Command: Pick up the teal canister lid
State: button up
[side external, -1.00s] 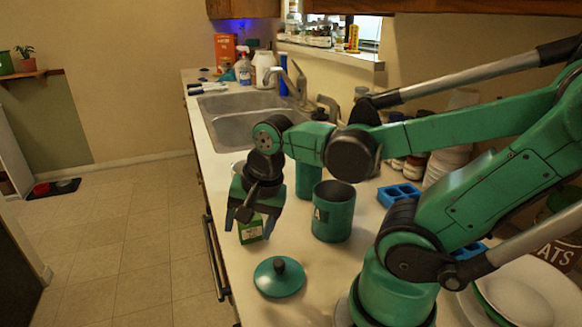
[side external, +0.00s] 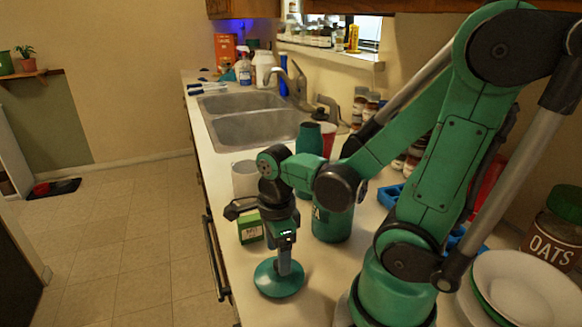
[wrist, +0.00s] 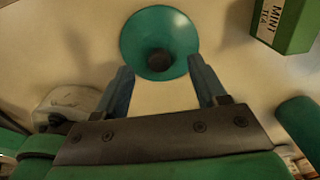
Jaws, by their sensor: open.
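The teal canister lid (side external: 279,280) lies on the counter near its front edge. In the wrist view the lid (wrist: 158,40) is a round teal disc with a dark knob at its middle. My gripper (side external: 287,268) is open and points down just over the lid, hiding part of it in the side view. In the wrist view my gripper (wrist: 160,75) has its two fingers apart, with the lid's near part and knob between or just beyond the tips. I cannot tell whether the fingers touch it. The teal canister (side external: 332,225) stands behind, partly hidden by my arm.
A green mint tea box (side external: 250,228) stands close to my gripper, also in the wrist view (wrist: 288,25). A white mug (side external: 245,179), a teal vase (side external: 309,139) and a red cup (side external: 328,138) stand farther back. Plates (side external: 525,290) sit at the right. The sink (side external: 255,125) is beyond.

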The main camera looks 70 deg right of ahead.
jog(key=shift+f, duration=0.9)
jog(key=shift+c, duration=0.2)
grip_shut()
